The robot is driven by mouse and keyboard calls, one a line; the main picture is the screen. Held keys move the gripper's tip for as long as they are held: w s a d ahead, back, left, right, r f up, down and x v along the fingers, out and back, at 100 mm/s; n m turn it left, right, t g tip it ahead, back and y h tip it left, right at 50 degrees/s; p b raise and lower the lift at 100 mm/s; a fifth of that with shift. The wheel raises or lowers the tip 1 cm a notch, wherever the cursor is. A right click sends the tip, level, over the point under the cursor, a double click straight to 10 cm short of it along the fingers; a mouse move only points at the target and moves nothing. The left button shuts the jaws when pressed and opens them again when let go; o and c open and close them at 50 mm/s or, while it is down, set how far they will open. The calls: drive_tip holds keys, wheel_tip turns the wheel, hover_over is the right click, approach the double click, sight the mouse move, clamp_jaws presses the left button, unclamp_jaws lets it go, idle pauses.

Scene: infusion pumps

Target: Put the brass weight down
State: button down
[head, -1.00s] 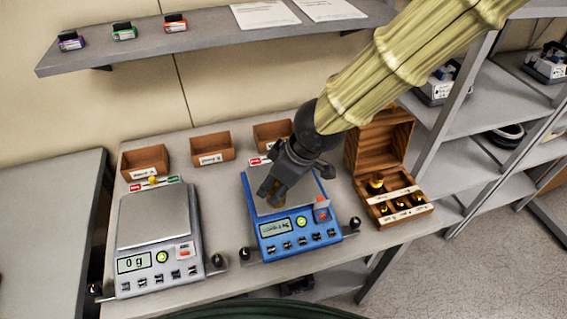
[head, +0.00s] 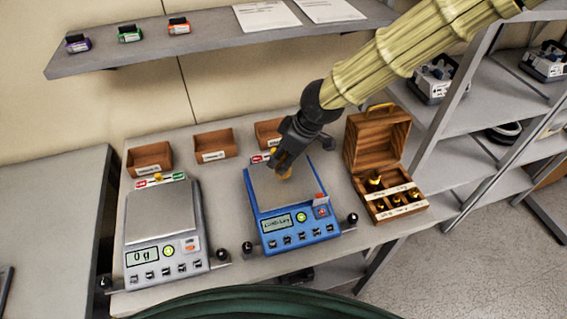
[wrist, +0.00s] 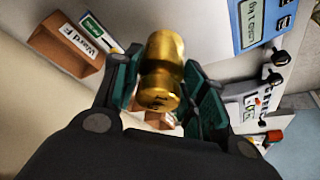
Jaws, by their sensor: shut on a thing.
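My gripper (head: 283,168) is shut on the brass weight (head: 285,175), over the plate of the blue scale (head: 300,236). In the wrist view the golden weight (wrist: 162,72) sits between the two green-padded fingers (wrist: 160,90). The fingers hide part of the weight in the head view. I cannot tell whether its base touches the plate.
A grey scale (head: 160,215) reading 0 g stands at the left with a bare plate. An open wooden weight box (head: 378,150) with brass weights stands close at the right. Brown bins (head: 215,144) line the back. A shelf (head: 200,48) hangs above.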

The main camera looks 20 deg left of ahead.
drive_tip(key=shift+w+f+p, duration=0.2)
drive_tip(key=shift+f+p, duration=0.4)
drive_tip(key=shift+f, duration=1.1)
drive_tip(key=shift+f, duration=0.15)
drive_tip(key=c, duration=0.8)
unclamp_jaws()
drive_tip(key=shift+s, duration=0.1)
drive_tip(key=b+v, duration=0.2)
drive_tip(key=v, duration=1)
drive_tip(key=shift+a, duration=0.1)
